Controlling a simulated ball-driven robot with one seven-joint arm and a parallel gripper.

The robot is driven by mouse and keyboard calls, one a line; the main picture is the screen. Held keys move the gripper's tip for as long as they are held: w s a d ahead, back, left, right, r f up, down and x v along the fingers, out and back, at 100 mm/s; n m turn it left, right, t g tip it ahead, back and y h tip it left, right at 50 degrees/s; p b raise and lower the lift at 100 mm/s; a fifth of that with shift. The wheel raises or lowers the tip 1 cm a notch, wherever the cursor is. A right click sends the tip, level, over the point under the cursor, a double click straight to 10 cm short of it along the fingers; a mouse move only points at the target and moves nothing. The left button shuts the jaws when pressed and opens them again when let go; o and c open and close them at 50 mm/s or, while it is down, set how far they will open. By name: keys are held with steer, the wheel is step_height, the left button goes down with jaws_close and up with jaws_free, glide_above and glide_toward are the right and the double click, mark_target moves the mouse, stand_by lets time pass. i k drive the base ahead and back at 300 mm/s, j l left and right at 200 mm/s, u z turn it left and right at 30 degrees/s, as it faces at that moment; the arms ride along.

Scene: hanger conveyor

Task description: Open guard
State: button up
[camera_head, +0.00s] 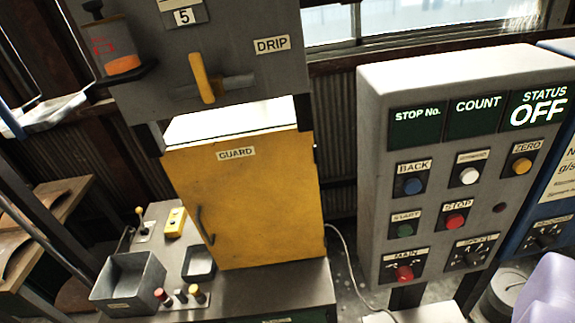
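The guard (255,205) is a yellow panel labelled "GUARD" near its top, in the middle of the camera_head view. It stands upright over the grey bench and looks shut. A dark curved handle (205,226) is on its lower left side. A pale lit surface shows behind its top edge. My gripper's fingers do not show, so whether it is open or shut is hidden. A pale lilac shape at the lower right edge is cut off, and I cannot tell what it is.
A grey box labelled "DRIP" with a yellow lever (202,78) hangs above the guard. A control panel (375,170) with several buttons, status OFF, stands at right. The bench holds a grey bin (128,283), a small dark tray (199,263) and several knobs.

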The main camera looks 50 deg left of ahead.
mark_target(253, 199)
steer(key=u, duration=1.25)
